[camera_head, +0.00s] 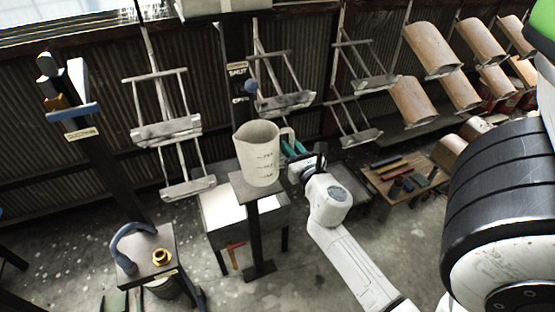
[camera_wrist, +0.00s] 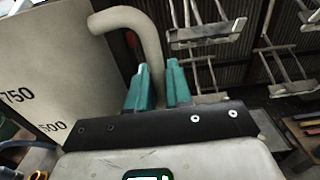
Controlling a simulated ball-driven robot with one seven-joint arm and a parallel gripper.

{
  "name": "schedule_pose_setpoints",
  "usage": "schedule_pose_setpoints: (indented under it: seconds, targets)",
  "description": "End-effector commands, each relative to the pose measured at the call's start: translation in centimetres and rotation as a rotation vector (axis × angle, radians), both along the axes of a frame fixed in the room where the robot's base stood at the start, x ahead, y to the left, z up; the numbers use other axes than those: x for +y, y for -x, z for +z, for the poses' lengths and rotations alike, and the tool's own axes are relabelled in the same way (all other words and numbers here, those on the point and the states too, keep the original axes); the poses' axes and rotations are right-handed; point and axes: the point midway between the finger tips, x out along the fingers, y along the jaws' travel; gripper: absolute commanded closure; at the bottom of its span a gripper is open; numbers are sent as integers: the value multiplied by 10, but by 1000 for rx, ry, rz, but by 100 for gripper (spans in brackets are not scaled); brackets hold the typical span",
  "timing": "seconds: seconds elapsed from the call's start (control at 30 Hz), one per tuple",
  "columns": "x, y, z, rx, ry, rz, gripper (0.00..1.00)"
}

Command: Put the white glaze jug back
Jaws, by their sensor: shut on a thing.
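The white jug (camera_head: 258,158) is upright, with dark measuring marks on its side, in the head view. Its base is at the small square top of a post stand (camera_head: 240,188); I cannot tell whether it rests there or hovers slightly above. In the wrist view the jug's wall (camera_wrist: 50,75) fills the left, with its curved handle (camera_wrist: 148,35) coming down between my teal fingers. My gripper (camera_head: 294,148) is at the jug's right side, shut on the handle; it also shows in the wrist view (camera_wrist: 160,80).
Hanging racks (camera_head: 165,130) line the corrugated wall behind, some with curved tiles (camera_head: 432,48). A pale-topped table (camera_head: 222,215) stands behind the post. A low table with tools (camera_head: 405,178) is at right. A stand with a brass nut (camera_head: 161,257) is at lower left.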

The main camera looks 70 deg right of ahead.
Motion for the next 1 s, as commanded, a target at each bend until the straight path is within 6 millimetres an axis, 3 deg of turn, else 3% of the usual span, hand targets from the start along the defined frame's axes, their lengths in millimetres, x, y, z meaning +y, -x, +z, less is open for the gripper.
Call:
schedule_pose_setpoints:
  seconds: [0.13,1.0]
  targets:
    - [-22,-18,-10,-5,0,-6,100]
    - [-45,-40,-57,-2,2,-2,100]
